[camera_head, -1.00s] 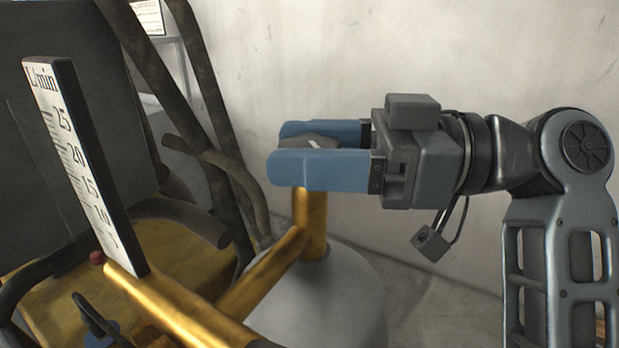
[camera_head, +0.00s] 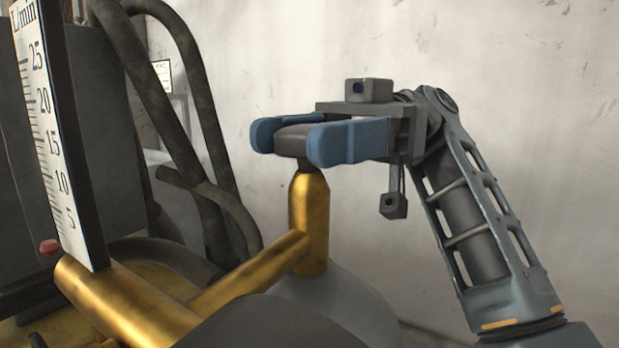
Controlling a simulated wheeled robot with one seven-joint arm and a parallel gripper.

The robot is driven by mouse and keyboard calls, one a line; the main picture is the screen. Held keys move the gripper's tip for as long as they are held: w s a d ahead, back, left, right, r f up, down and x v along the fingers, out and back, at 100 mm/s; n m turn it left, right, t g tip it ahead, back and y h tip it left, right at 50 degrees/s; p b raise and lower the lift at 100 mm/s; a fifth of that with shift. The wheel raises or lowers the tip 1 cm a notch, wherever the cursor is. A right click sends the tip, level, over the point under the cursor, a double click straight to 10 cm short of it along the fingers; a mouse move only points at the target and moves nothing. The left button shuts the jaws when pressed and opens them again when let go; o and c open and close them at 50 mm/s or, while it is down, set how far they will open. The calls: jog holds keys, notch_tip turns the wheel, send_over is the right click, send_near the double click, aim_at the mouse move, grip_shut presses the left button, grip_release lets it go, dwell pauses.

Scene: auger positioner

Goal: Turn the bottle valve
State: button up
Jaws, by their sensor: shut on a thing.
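The bottle valve is a dark grey knob (camera_head: 292,140) on top of an upright brass valve body (camera_head: 311,215). The brass body stands on the grey bottle (camera_head: 345,292), whose top shows at the bottom middle. My gripper (camera_head: 287,138) has two blue fingers, one on each side of the knob, and is shut on it. The gripper comes in from the right, roughly level. The finger on the right partly covers the knob.
A flow gauge (camera_head: 55,140) marked L/min stands at the left, with a red knob (camera_head: 49,247) and a brass pipe (camera_head: 125,300) at its foot. Dark bent tubes (camera_head: 190,120) rise behind. A bare pale wall (camera_head: 480,60) lies behind my arm.

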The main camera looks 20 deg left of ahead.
jog(key=n+h+b, duration=0.1)
jog(key=b, duration=0.1)
jog(key=shift+r+g+h+b, duration=0.15)
jog(key=shift+g+h+b, duration=0.2)
jog(key=shift+g+h, duration=0.05)
jog(key=shift+r+n+h+b, duration=0.3)
jog(key=shift+n+h+b, duration=0.2)
jog(key=shift+b, duration=0.15)
jog(key=o, duration=1)
jog(key=shift+c, duration=0.2)
jog(key=shift+f, duration=0.2)
notch_tip(320, 180, up, 5)
jog(key=shift+p, duration=0.65)
jog(key=s+d+r+p, duration=0.1)
jog(key=d+r, duration=0.5)
jog(key=d, duration=0.5)
jog(key=shift+d+p, duration=0.3)
jog(key=shift+d, duration=0.05)
